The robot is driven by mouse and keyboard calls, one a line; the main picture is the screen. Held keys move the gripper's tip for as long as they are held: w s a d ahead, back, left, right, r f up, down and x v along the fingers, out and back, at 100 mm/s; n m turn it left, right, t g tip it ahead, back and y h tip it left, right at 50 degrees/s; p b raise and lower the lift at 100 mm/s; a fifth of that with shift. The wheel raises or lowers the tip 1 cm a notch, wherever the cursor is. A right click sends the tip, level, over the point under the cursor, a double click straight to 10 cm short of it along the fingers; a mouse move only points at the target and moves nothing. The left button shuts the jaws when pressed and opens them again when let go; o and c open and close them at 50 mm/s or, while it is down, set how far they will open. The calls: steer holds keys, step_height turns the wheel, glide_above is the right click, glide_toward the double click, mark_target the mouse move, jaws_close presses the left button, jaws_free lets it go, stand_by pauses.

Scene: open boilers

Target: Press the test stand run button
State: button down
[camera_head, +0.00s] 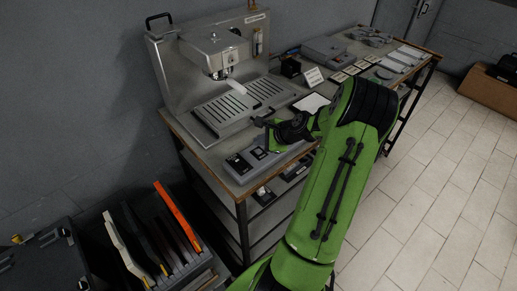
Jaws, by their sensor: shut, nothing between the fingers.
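The test stand (163,62) is a metal backplate with a boiler head (214,45) above a slotted tray (240,105), at the back left of the workbench. A grey control box (262,162) with dark switches or buttons sits at the bench's front left corner. I cannot tell which control is the run button; the marks are too small to read. My green arm reaches up from the bottom and bends left. My gripper (266,128) is shut and empty, above the right part of the control box and partly hiding it. I cannot tell whether it touches the box.
The bench also carries a small black box (290,67), a white sign (313,77), several cards (352,70) and a grey case (326,50). A rack of upright panels, one orange (177,214), stands at lower left. Tiled floor (440,160) at right is clear.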

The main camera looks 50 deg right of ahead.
mark_target(260, 152)
step_height(260, 152, up, 4)
steer(key=p, duration=0.3)
steer(key=shift+f, duration=0.15)
stand_by(0.5)
steer(key=s+a+r+n+g+b, duration=0.1)
steer(key=a+r+n, duration=0.35)
steer(key=a, duration=0.25)
steer(key=s+a+r+n+g, duration=0.1)
steer(key=a+r+n+g, duration=0.15)
steer(key=a+n, duration=0.45)
steer(key=s+a+r+n+g+b, duration=0.1)
steer(key=a+r+n, duration=0.3)
steer(key=a, duration=0.4)
steer(key=s+a+r+n, duration=0.2)
steer(key=s+a+n, duration=0.2)
steer(key=s, duration=0.3)
steer(key=s+a+r+n, duration=0.1)
steer(key=s+a+n, duration=0.4)
steer(key=s, duration=0.3)
steer(key=shift+s+a+r+n+t+h+b, duration=0.2)
steer(key=shift+r+n+t+h+b, duration=0.25)
steer(key=shift+n, duration=0.3)
